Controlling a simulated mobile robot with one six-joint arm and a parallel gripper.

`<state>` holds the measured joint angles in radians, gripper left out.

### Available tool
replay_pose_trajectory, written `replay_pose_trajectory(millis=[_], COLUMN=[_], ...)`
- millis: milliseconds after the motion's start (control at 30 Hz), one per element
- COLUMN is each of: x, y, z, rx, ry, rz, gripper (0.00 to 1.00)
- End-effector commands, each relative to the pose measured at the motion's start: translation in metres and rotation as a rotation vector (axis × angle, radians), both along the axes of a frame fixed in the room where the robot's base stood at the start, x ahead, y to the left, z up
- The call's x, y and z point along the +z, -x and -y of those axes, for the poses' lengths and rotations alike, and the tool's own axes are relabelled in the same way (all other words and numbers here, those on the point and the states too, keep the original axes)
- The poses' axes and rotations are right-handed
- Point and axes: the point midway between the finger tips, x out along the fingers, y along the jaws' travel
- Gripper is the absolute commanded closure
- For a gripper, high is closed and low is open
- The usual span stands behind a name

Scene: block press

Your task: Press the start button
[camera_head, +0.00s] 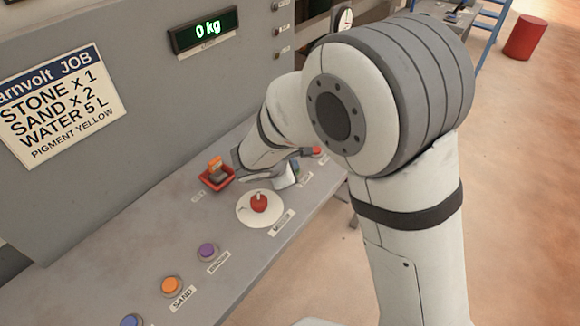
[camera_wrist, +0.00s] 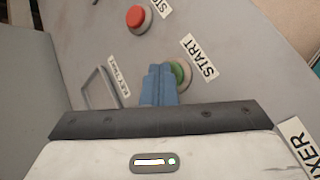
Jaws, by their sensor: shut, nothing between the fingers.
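The start button is a green round button (camera_wrist: 181,73) in a grey collar, beside a white label reading START (camera_wrist: 199,58), in the wrist view. My gripper (camera_wrist: 159,70) shows as two blue fingers shut together with nothing between them. The fingertips overlap the left part of the green button in the picture. I cannot tell whether they touch it. In the head view my gripper (camera_head: 288,175) is low over the far part of the panel, and the green button is hidden there.
A red button (camera_wrist: 135,17) lies beyond the green one; it also shows in the head view (camera_head: 317,151). A red tray (camera_head: 217,181), a red knob on a white disc (camera_head: 259,202), and purple (camera_head: 208,251) and orange (camera_head: 172,285) buttons are nearer along the panel. A display (camera_head: 205,30) reads 0 kg.

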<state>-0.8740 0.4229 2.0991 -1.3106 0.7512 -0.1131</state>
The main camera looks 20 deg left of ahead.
Motion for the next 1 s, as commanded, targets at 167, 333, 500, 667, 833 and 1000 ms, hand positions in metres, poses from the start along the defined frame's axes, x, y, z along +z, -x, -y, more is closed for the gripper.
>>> replay_pose_trajectory(millis=[167,333,500,667,833,1000], x=[0.012,0.015,0.014,0.019,0.035,0.053], y=[0.0,0.0,0.0,0.0,0.0,0.0], z=[0.0,0.0,0.0,0.0,0.0,0.0], rx=[0.0,0.001,0.001,0.001,0.0,0.0], ry=[0.0,0.001,0.001,0.0,-0.001,-0.001], rz=[0.0,0.0,0.0,0.001,0.002,0.001], gripper=[1.0,1.0,1.0,1.0,1.0,1.0])
